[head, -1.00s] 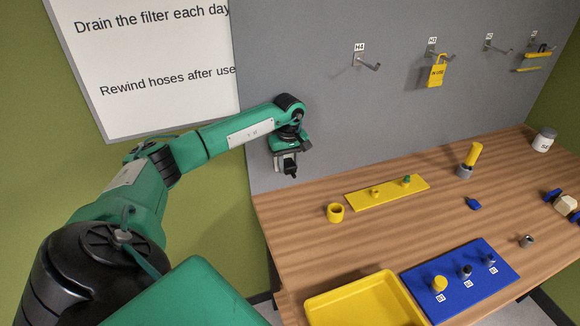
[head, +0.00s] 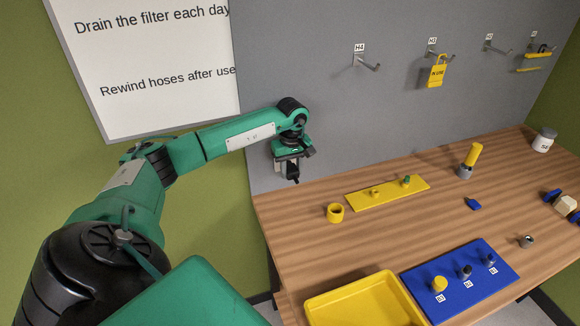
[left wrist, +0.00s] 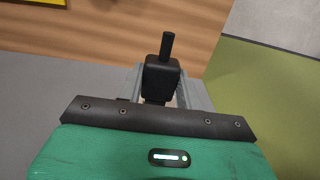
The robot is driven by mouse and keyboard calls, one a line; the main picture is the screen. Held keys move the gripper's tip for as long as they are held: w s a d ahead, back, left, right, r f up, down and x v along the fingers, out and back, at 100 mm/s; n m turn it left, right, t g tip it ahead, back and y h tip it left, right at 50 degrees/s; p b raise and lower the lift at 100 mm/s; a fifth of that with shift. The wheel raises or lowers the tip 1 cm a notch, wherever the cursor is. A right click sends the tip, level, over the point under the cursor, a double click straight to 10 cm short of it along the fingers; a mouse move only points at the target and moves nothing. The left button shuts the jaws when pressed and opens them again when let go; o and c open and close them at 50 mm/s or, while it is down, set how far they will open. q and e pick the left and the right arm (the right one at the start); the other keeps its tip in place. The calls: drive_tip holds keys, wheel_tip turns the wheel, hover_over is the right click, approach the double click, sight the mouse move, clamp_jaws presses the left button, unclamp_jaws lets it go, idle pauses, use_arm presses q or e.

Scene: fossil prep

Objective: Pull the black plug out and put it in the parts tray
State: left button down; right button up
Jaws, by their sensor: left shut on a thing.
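My left gripper (head: 290,165) is shut on the black plug (left wrist: 161,75) and holds it in the air off the table's back left corner, in front of the grey wall panel. In the left wrist view the plug has a blocky body between the fingers and a thin round stem pointing away from the gripper. In the head view the plug (head: 293,178) shows as a small dark shape at the fingertips. A yellow tray (head: 312,302), empty as far as it shows, lies at the front of the table. My right gripper is not in view.
A blue board (head: 490,296) with several fittings is right of the tray. Hooks and a yellow lock (head: 437,74) are on the wall panel. The table's middle is mostly clear.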

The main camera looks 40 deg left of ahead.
sight(296, 178)
use_arm(q)
drive_tip(key=shift+s+d, duration=0.4)
drive_tip(key=shift+d, duration=0.35)
drive_tip(key=shift+s+d, duration=0.4)
drive_tip(key=shift+d, duration=0.35)
